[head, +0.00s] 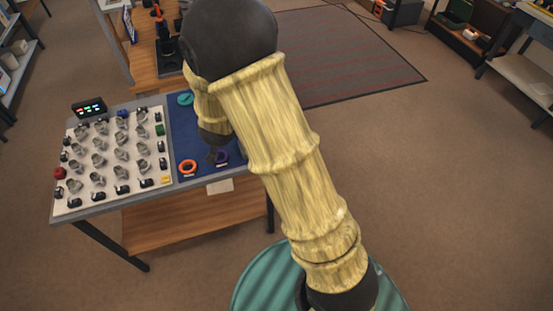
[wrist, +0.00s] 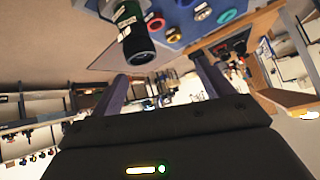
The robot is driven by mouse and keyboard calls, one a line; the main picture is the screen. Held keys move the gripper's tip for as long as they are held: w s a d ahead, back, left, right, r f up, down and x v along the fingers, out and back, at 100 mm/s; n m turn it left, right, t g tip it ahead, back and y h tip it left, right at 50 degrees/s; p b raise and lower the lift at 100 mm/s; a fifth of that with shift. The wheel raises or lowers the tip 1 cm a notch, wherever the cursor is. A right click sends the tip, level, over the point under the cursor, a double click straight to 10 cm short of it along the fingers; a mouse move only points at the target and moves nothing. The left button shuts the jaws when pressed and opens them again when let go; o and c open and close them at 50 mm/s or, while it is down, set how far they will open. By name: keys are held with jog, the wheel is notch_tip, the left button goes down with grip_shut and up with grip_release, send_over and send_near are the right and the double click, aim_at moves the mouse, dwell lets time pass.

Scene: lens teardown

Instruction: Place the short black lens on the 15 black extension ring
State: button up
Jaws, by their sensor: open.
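In the wrist view my gripper (wrist: 162,66) is open, with its two fingers wide apart and nothing between them. A black cylindrical lens (wrist: 138,45) with a pale label and a green band is beyond the left fingertip, apart from it. I cannot tell whether it is the short black lens. In the head view my arm hides most of my gripper, by the blue mat (head: 186,130). I cannot pick out the 15 black extension ring for sure in either view.
On the blue mat are an orange ring (head: 188,167), a partly hidden purple ring (head: 221,157) and a teal ring (head: 185,99). A white board (head: 87,186) to the left holds several grey and black pieces. A small black display (head: 89,107) stands at its back corner.

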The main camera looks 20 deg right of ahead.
jog(key=s+d+r+n+g+y, duration=0.1)
jog(key=s+d+r+n+g, duration=0.1)
jog(key=s, duration=0.8)
jog(key=s+d+r+n+g+y, duration=0.1)
jog(key=s+d+r+n+g, duration=0.2)
jog(key=s, duration=0.8)
jog(key=shift+s+d+n+g+y, duration=0.2)
jog(key=shift+d+n+g+y, duration=0.2)
jog(key=shift+d+g, duration=0.55)
jog(key=shift+d+r+t, duration=0.15)
jog(key=shift+d+t, duration=0.1)
